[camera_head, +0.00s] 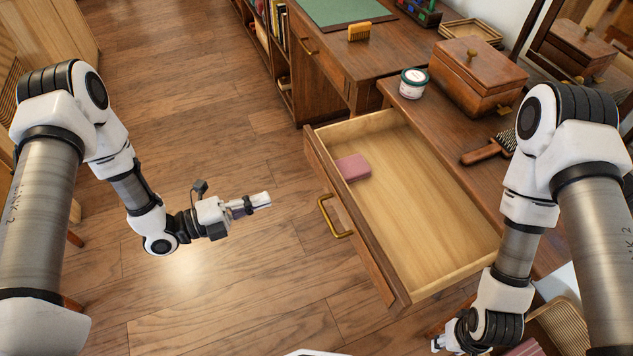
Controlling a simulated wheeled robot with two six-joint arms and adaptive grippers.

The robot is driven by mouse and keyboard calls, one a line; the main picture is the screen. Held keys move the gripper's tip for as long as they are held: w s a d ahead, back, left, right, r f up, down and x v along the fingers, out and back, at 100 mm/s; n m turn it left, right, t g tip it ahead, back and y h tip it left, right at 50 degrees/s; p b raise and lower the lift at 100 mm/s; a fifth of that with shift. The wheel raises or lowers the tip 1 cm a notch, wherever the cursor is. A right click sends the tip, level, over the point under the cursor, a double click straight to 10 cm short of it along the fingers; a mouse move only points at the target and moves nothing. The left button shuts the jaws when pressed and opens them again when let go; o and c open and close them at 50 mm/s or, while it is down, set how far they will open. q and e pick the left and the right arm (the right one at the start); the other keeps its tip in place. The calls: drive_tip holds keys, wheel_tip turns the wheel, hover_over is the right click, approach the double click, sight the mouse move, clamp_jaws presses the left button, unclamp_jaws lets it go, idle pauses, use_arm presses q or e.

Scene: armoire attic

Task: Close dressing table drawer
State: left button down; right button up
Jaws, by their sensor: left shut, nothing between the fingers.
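The dressing table drawer (420,205) is pulled far out to the left from under the dressing table top (402,102). Its front panel faces left and carries a brass handle (336,217). A pink box-like item (353,167) lies inside, close to the drawer front. My left gripper (262,201) is shut and empty, left of the handle and apart from it, with its fingers pointing right. My right arm reaches down at the right; its gripper (440,343) is at the bottom edge, partly hidden, and its fingers are unclear.
On the table top stand a white jar (413,84), a wooden box (477,76) and a hairbrush (487,150). The wooden floor (220,290) left of the drawer is clear.

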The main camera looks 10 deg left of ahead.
sight(329, 179)
use_arm(q)
drive_tip(key=x, duration=1.3)
drive_tip(key=shift+d, duration=0.15)
use_arm(e)
drive_tip(key=shift+f, duration=0.1)
